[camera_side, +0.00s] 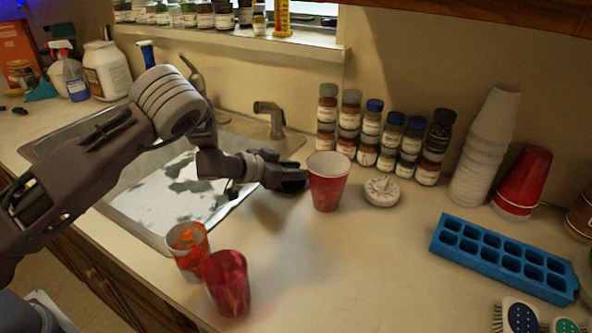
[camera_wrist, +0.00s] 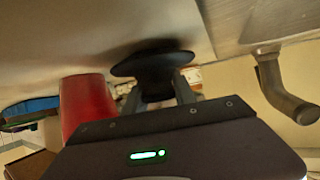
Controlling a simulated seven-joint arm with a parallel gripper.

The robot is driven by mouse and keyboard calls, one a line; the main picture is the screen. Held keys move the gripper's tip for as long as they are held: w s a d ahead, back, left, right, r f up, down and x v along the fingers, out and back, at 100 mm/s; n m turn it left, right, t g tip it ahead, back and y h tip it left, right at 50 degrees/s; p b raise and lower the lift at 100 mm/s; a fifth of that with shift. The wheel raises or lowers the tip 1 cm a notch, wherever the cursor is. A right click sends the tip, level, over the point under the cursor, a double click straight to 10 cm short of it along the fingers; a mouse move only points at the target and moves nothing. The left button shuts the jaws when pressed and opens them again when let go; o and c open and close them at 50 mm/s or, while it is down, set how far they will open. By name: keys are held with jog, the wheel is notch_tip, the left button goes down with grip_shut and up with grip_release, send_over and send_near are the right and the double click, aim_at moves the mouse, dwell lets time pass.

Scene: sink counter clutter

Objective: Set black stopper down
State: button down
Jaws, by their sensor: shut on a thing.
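The black stopper (camera_wrist: 153,64) is a dark disc with a stem, seen in the wrist view between my fingers. My gripper (camera_wrist: 160,92) is shut on its stem. In the side view my gripper (camera_side: 292,179) is low over the counter by the sink's right edge, just left of a red cup (camera_side: 328,185). The stopper is mostly hidden by the gripper there. It is close to the counter surface, with a dark shadow beside it; I cannot tell whether it touches.
The red cup also stands beside the gripper in the wrist view (camera_wrist: 88,105). A white round object (camera_side: 381,191) lies right of it. Jars (camera_side: 367,139) line the wall. A blue ice tray (camera_side: 503,258) lies right. The middle counter is clear.

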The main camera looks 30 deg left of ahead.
jog(key=c, duration=1)
grip_release()
jog(key=shift+f, duration=0.15)
